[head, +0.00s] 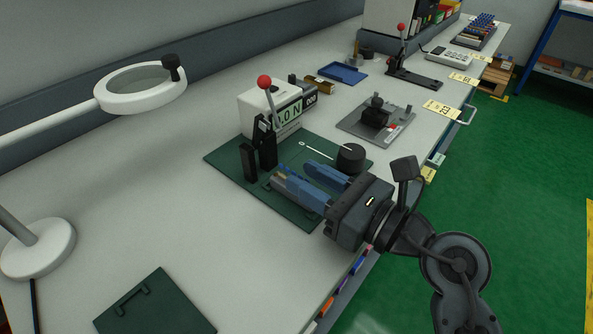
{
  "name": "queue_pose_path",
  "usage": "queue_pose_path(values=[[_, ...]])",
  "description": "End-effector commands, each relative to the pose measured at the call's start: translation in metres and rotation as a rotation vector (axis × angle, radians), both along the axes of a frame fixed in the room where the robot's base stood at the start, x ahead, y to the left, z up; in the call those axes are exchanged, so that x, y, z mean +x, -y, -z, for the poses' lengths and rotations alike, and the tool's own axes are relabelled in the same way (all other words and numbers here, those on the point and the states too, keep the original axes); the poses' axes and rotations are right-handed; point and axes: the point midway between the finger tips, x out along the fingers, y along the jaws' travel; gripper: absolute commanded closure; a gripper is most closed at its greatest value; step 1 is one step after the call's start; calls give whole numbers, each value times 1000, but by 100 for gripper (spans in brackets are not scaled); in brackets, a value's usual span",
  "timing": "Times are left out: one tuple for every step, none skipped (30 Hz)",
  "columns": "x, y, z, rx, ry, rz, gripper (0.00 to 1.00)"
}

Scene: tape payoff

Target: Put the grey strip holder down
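My gripper (293,174) reaches in from the right, low over a dark green mat (228,158). Its two blue fingers are apart, and I see nothing clearly held between them. I cannot make out a grey strip holder with certainty. A small dark upright bracket (248,162) stands on the mat near the fingertips. Beyond it is a white box (258,115) with a green display and a red-knobbed lever (264,82).
A grey plate (352,127) with a black clamp sits behind to the right. Further back are a blue tray (342,73) and another red-knobbed lever press (401,50). A magnifier lamp (140,92) overhangs the left. A second green mat (165,308) lies front left; the bench between is bare.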

Motion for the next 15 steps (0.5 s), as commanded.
queue_pose_path(values=[[-7, 11, 2, 0, -3, 4, 66], [-11, 16, 1, 1, -1, 5, 66], [-17, 22, 2, -2, -1, 3, 66], [-20, 27, 1, -1, -1, 4, 66], [-24, 32, 2, 0, -1, 4, 66], [-29, 38, 2, -1, -2, 3, 66], [-32, 42, 1, 0, -1, 4, 66], [-35, 46, 1, 0, -1, 3, 66], [-39, 51, 2, -1, -2, 3, 66], [-41, 54, 1, -1, -1, 3, 66], [-44, 57, 1, 0, 0, 2, 66], [-46, 60, 1, 0, 0, 1, 66], [-48, 63, 1, -1, -1, 1, 66], [-50, 64, 1, -1, -1, 1, 66], [-51, 66, 1, -1, -1, 1, 66]])
